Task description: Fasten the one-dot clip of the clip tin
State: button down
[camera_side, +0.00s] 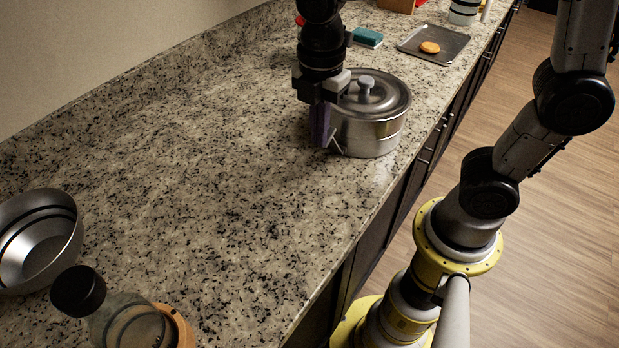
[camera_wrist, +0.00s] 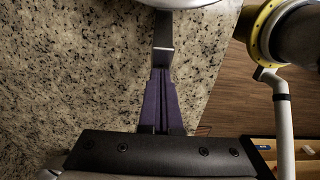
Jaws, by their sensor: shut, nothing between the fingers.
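The clip tin (camera_side: 372,130) is a round, silver pot with a knobbed lid on top, standing upright near the counter's right edge. My gripper (camera_side: 322,138) points down at its left side, with purple fingers shut and nothing between them. A pale clip lever (camera_side: 336,146) sticks out low on the tin's side, close to the fingertips. In the wrist view, a grey metal clip (camera_wrist: 163,30) runs from the tin's rim (camera_wrist: 180,3) towards the shut fingers (camera_wrist: 162,80); I cannot tell whether they touch. No dot marks are readable, and my gripper hides part of the tin.
A dark tray (camera_side: 450,48) with an orange round item (camera_side: 430,47) and a teal sponge (camera_side: 367,36) lie behind the tin. A metal bowl (camera_side: 35,250) and a black-capped bottle (camera_side: 120,315) stand at the front left. The counter's middle is clear.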

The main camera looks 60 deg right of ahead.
jog(key=shift+d, duration=1.2)
jog(key=a+r, duration=0.3)
jog(key=r, duration=0.5)
dwell(0.4)
